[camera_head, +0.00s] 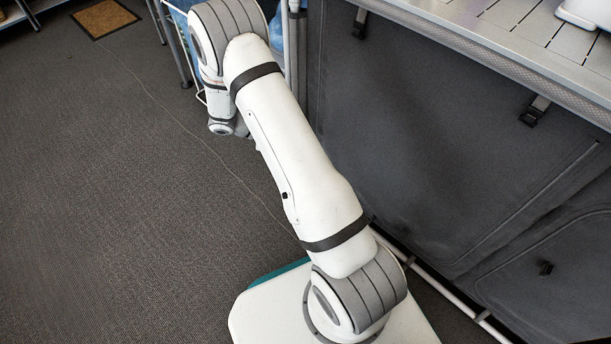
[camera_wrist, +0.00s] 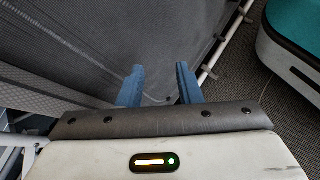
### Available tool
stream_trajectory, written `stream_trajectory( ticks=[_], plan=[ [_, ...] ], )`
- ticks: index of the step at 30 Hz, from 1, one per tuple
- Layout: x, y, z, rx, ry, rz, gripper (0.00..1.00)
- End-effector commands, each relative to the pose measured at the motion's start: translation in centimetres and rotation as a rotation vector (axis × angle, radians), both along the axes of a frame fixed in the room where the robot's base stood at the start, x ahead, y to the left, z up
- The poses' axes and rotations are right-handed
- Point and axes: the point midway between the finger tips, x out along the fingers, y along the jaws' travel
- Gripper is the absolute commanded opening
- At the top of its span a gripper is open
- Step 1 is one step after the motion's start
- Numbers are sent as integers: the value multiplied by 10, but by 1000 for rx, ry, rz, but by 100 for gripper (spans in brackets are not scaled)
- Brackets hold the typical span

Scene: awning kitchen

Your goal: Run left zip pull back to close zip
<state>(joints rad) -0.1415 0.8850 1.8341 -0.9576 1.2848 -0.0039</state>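The dark grey fabric front of the kitchen unit (camera_head: 430,130) fills the right of the head view. Seams run across it, and a small dark tab (camera_head: 545,268) sits on its lower right panel. In the wrist view my gripper (camera_wrist: 159,85) is open, its two blue fingers apart against the grey fabric (camera_wrist: 165,35). A small dark thing (camera_wrist: 168,100) shows low between the fingers; I cannot tell whether it is the zip pull or whether a finger touches it. A seam or zip line (camera_wrist: 70,45) runs diagonally at the left. In the head view the gripper is hidden.
A slatted grey worktop (camera_head: 510,25) overhangs the fabric, with dark clips (camera_head: 535,110) under its edge. A pale frame rail (camera_wrist: 222,42) runs beside the fabric. A thin cord (camera_head: 190,130) crosses the carpet, and a brown mat (camera_head: 105,18) lies far left. Floor at left is mostly clear.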

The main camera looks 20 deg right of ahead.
Motion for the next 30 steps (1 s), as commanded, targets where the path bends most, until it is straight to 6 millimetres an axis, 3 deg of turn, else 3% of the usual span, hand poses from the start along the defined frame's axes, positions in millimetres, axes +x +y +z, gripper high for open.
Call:
stream_trajectory(
  ticks=[1, 9, 18, 24, 30],
  plan=[
    [7, -1, -24, -41, 44, 47, 32],
    [35, -3, -133, -251, 213, 317, 32],
    [30, 4, -252, -443, 344, 611, 32],
    [21, 8, -292, -504, 377, 718, 32],
    [22, -1, -302, -517, 383, 740, 32]
  ],
)
